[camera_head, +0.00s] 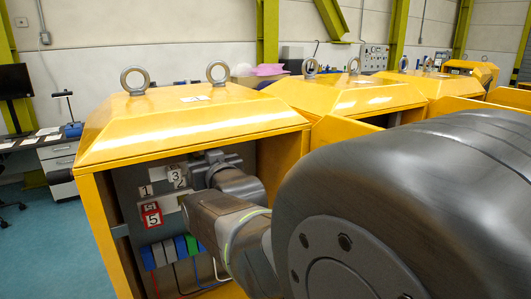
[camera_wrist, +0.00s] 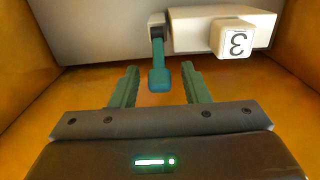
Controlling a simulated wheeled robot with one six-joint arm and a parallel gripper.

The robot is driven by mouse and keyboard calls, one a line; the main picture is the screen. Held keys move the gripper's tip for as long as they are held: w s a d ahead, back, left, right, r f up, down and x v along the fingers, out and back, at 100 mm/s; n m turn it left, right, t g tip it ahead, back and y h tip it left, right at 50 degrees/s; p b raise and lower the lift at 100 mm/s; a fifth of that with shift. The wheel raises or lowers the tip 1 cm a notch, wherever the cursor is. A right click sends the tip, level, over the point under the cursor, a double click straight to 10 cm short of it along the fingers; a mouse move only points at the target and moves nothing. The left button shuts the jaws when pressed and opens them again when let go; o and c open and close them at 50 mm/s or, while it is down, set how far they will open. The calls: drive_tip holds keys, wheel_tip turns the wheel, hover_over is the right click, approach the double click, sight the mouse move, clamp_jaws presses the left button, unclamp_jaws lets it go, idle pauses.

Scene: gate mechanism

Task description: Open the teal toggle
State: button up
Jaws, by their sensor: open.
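The teal toggle (camera_wrist: 159,77) shows in the wrist view as a lever with a broad rounded end, joined to a dark and white mount on the grey panel. My gripper (camera_wrist: 160,67) is open, with one green finger on each side of the toggle's end. Gaps show between the lever and both fingers, so neither appears to touch it. How deep the lever sits between the fingers is hard to tell. In the head view my arm reaches into the yellow cabinet (camera_head: 185,128), and I cannot make out the toggle there.
Orange cabinet walls close in on both sides. In the head view, a red block marked 5 (camera_head: 152,216) and blue and green blocks (camera_head: 170,250) sit lower on the panel.

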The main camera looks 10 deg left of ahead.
drive_tip(key=shift+c, duration=0.2)
clamp_jaws()
